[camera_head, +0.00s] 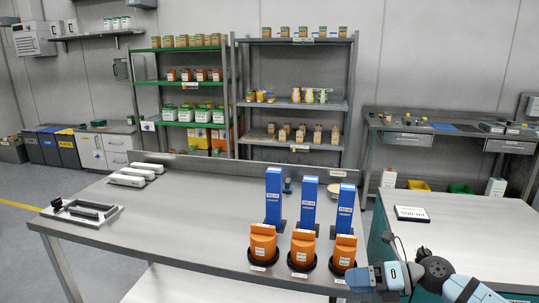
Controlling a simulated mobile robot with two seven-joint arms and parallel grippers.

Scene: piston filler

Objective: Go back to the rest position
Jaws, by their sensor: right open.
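My right gripper (372,276) is at the bottom right of the head view, with its arm coming in from the lower right. It is open and nothing shows between its fingers. It is just right of the rightmost orange container (344,252), near the front edge of the steel table (190,222). I cannot tell how high it is above the table. My left gripper is out of view.
Three orange containers stand on black round bases, with three blue upright boxes (309,203) behind. White devices (132,175) and a tray-like fixture (85,211) are at left. The table's middle-left is clear. A second bench (470,240) with a sign (411,213) is at right.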

